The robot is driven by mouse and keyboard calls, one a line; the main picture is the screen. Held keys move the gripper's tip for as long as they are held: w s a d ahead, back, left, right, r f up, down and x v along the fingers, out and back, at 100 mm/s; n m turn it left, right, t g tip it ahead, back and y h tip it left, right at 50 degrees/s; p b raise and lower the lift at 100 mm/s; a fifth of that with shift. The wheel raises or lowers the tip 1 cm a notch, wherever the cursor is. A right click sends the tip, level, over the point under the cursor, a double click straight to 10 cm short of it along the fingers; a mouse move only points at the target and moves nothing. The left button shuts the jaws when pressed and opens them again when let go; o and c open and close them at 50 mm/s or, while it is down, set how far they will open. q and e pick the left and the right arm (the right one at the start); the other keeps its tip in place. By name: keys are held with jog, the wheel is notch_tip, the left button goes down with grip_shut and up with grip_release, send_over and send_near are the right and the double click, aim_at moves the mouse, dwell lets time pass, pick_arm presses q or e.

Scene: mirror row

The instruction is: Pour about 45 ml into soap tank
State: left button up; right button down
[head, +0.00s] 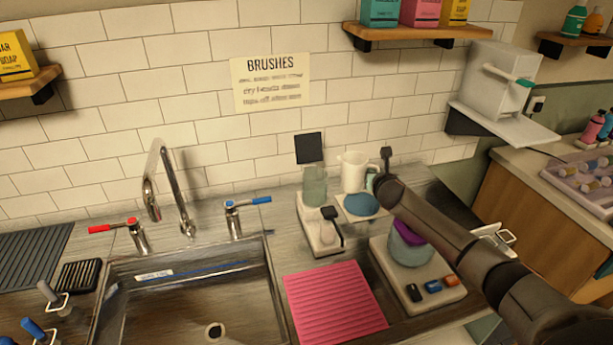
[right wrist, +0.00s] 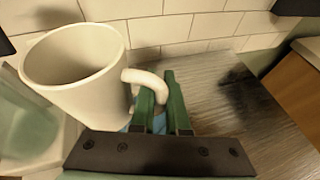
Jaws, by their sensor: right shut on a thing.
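A white jug (head: 353,172) is upright at the back of the counter, by a blue disc (head: 361,205); I cannot tell whether it is raised. My right gripper (head: 373,182) is shut on its handle; in the right wrist view the green fingers (right wrist: 166,108) pinch the handle of the jug (right wrist: 88,75). No liquid level shows inside it. A translucent green tank (head: 314,187), perhaps the soap tank, stands left of the jug; it shows blurred in the right wrist view (right wrist: 25,125). A black-topped dispenser part (head: 331,214) is before it. My left gripper is not in view.
A sink (head: 185,300) with a tap (head: 170,190) is at left. A pink ribbed mat (head: 335,303) lies at front. The tiled wall is close behind the jug.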

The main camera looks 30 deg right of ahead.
jog(key=shift+a, duration=0.15)
jog(key=shift+a+r, duration=0.1)
dwell(0.3)
jog(key=w+a+r+n+t+h+b, duration=0.1)
jog(key=a+r+n+t+h+b, duration=0.2)
jog(key=r+n, duration=0.7)
jog(key=shift+w+a+r+n+h, duration=0.4)
jog(key=shift+a+r+h, duration=1.05)
jog(key=shift+a, duration=0.9)
